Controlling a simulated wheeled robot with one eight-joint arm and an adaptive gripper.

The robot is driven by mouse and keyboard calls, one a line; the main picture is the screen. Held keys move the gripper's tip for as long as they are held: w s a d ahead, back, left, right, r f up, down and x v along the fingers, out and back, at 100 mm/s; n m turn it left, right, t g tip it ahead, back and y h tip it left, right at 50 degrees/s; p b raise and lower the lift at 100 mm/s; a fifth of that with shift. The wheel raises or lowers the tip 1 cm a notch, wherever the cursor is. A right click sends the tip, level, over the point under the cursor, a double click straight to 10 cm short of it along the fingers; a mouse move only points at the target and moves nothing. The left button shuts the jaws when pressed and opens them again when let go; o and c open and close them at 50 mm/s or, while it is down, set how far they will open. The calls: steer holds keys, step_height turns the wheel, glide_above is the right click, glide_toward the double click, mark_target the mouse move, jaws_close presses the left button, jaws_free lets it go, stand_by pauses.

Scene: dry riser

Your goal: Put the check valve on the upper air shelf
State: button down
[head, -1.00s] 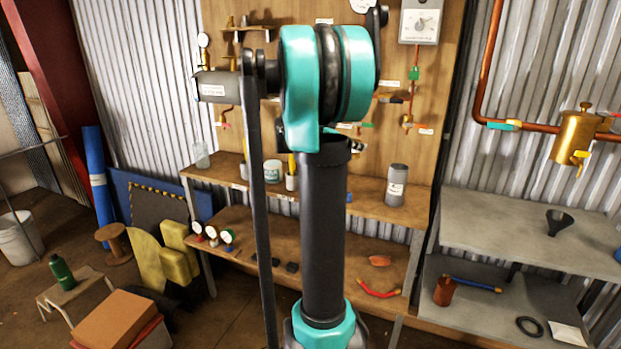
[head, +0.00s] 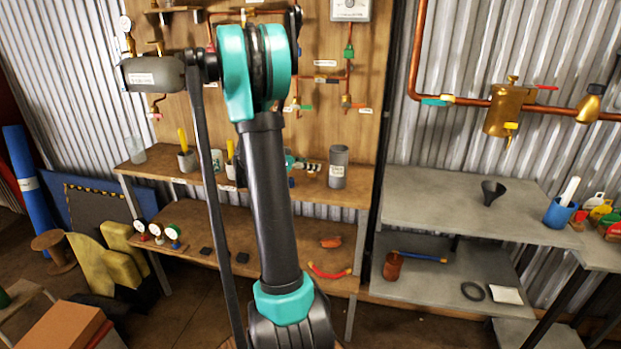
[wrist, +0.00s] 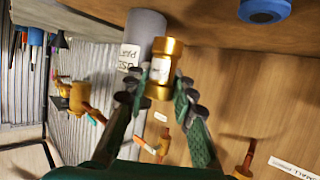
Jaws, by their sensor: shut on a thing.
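In the wrist view my gripper (wrist: 162,98) is shut on a short brass cylinder with a white label, the check valve (wrist: 160,72). The label text is too small to read. In the head view my arm blocks much of the middle, and I cannot make out the valve there. I cannot tell which is the upper air shelf.
A grey labelled canister (head: 338,167) stands on the upper bench shelf. It also shows behind the valve in the wrist view (wrist: 146,30). Copper pipes with a brass filter (head: 508,110) are at the right. A grey shelf (head: 430,205) with a black funnel (head: 492,192) has free room.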

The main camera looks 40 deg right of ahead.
mark_target(311, 177)
steer(key=shift+f, duration=2.5)
steer(key=c, duration=1.3)
jaws_free()
steer(key=s+v, duration=0.1)
steer(key=v, duration=1.1)
steer(key=s+a+f+n+t+y, duration=0.1)
steer(key=s+a+f+n+y, duration=0.3)
steer(key=a, duration=0.5)
steer(key=s+a+f+n+t+y, duration=0.2)
steer(key=s+a+f+n+y, duration=0.2)
steer(key=s+a+n, duration=0.4)
steer(key=s+a+f+n+t+y, duration=0.2)
steer(key=s+a+f+n+y, duration=0.2)
steer(key=a, duration=0.6)
steer(key=shift+s+f+n+y, duration=0.1)
steer(key=shift+s+n+y, duration=0.7)
steer(key=shift+s+n, duration=0.45)
steer(key=shift+w+d, duration=0.1)
steer(key=shift+w, duration=0.05)
